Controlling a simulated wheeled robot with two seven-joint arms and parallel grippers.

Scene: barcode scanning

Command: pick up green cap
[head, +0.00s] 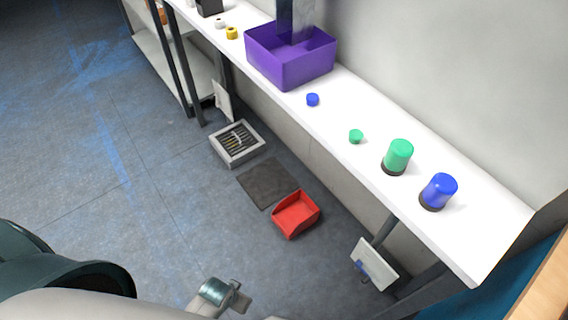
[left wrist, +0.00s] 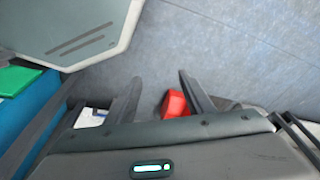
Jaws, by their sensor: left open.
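A small green cap (head: 356,136) lies on the white table (head: 460,235), between a small blue cap (head: 312,99) and a larger green cylinder (head: 398,155) with a dark base. My left gripper (left wrist: 160,76) is open in the left wrist view, with nothing between its fingers. It points down toward the floor, and the green cap is not visible in that view. In the head view, part of my left arm's end shows at the bottom edge, well below and left of the table and far from the cap. My right gripper is not in view.
A blue cylinder (head: 439,191) stands right of the green one. A purple bin (head: 285,66) and a yellow cap (head: 232,33) are farther along the table. On the floor are a red bin (head: 296,215), a dark mat (head: 268,183) and a grey crate (head: 238,155).

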